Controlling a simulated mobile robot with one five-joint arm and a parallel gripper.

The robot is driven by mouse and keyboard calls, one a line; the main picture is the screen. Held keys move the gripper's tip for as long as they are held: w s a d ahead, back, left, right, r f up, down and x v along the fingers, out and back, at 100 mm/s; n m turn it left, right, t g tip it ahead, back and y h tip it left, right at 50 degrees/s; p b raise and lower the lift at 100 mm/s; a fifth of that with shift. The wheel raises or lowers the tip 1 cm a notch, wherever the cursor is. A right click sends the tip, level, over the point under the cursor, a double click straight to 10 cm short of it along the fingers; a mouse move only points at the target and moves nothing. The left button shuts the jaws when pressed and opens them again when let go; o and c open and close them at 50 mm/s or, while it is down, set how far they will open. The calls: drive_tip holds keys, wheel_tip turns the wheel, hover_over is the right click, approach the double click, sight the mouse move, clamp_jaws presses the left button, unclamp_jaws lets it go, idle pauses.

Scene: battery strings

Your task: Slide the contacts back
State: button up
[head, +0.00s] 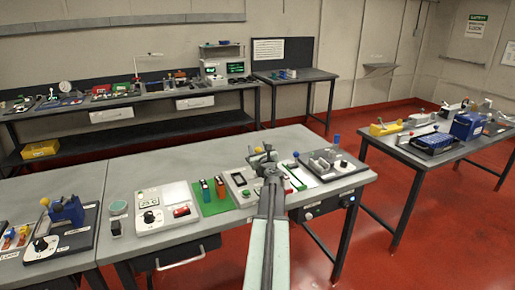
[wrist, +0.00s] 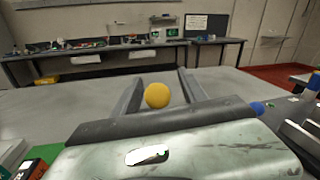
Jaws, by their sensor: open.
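My gripper (head: 266,158) is over the right part of the front bench in the head view. In the wrist view my gripper (wrist: 160,76) is open, its two fingers apart on either side of a yellow ball knob (wrist: 157,95). I cannot tell whether either finger touches the knob. The same yellow knob (head: 268,147) shows small at my gripper in the head view. A dark board with grey blocks (head: 330,163) lies just right of my gripper. I cannot make out which parts are the contacts; my gripper and arm hide some of the unit below.
A blue knob (head: 337,138) stands on the right board. Another bench with a blue box (head: 468,125) stands at right. Red floor lies between.

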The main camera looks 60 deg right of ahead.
drive_tip(key=v, duration=0.6)
drive_tip(key=shift+s+a, duration=0.2)
drive_tip(key=shift+s, duration=0.05)
